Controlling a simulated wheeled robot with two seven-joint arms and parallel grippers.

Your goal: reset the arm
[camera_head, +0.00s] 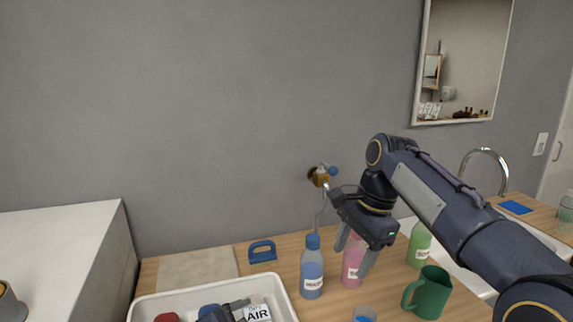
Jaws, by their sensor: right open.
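My right arm comes in from the right, and its dark right gripper (356,252) points down over the wooden counter (225,262). Its two grey fingers are spread apart, with no object seen held between them. In the picture the fingers overlap a pink bottle (352,268) standing behind or beneath them; I cannot tell whether they touch it. A blue bottle (312,270) stands just left of the gripper. A green mug (428,293) stands to its lower right.
A green bottle (419,246) stands near the sink (470,281) and its curved tap (487,152). A brass valve (320,176) projects from the wall.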

